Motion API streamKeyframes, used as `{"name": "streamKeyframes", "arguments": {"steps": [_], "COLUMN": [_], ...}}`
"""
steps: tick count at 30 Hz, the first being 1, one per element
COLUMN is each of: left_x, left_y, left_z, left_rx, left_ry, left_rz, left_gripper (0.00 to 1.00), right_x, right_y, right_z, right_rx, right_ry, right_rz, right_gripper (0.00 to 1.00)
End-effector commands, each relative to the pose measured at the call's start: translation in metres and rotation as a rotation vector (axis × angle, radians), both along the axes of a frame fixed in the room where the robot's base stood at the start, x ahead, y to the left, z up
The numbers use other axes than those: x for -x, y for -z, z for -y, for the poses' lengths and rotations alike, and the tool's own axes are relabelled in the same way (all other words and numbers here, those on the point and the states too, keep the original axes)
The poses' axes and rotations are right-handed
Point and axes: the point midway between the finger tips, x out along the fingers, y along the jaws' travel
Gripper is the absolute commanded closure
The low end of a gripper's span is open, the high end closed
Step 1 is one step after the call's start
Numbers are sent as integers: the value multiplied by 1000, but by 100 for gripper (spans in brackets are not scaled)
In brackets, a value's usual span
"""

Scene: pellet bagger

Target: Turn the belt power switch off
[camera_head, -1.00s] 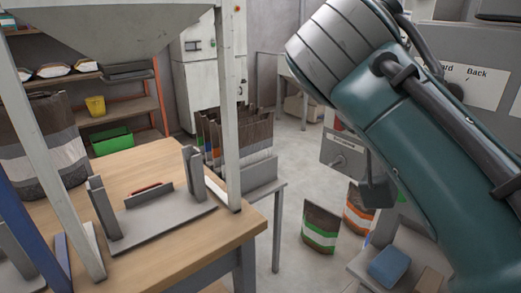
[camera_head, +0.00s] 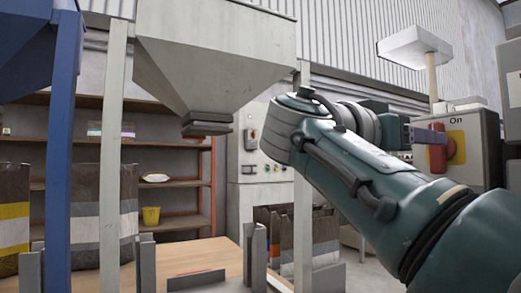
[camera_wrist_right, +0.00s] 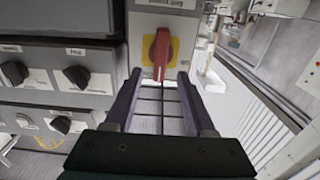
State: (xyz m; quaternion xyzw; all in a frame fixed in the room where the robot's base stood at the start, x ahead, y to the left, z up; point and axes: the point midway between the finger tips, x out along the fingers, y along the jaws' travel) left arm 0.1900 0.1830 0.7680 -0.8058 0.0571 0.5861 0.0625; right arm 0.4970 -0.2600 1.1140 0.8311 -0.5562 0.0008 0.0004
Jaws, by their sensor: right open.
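The belt power switch is a red rotary handle (camera_wrist_right: 160,52) on a yellow plate, on the front of a grey box (camera_wrist_right: 185,25). In the wrist view the handle stands upright, its lower end between my right gripper's fingertips (camera_wrist_right: 159,76). The fingers are open, one on each side; I cannot tell whether they touch it. In the head view the red handle (camera_head: 450,150) shows at the right, below the word "On", with my right gripper (camera_head: 432,137) reaching it from the left and partly covering it. My left gripper is not in view.
Grey panels with black knobs (camera_wrist_right: 75,77) lie left of the switch in the wrist view. A hopper (camera_head: 215,55) on pale legs stands over a wooden table (camera_head: 195,258) in the head view. Shelves (camera_head: 165,185) and a control cabinet (camera_head: 255,185) are behind.

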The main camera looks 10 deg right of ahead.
Motion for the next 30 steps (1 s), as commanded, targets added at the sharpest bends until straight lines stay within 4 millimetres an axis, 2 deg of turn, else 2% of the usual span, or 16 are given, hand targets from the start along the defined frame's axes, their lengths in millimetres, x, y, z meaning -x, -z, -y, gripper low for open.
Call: {"name": "streamKeyframes", "arguments": {"steps": [3, 9, 20, 30], "left_x": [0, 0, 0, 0], "left_y": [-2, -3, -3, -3], "left_z": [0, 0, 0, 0], "left_rx": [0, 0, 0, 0], "left_ry": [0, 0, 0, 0], "left_rz": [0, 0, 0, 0], "left_gripper": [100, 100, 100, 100], "right_x": [-8, -18, -20, -20], "right_y": [-1, 0, 1, 1], "right_z": [22, 44, 49, 49], "right_rx": [1, 0, -2, -2], "right_ry": [2, 1, -1, -1], "right_rz": [0, -1, -1, -1], "right_gripper": [45, 45, 46, 84]}}
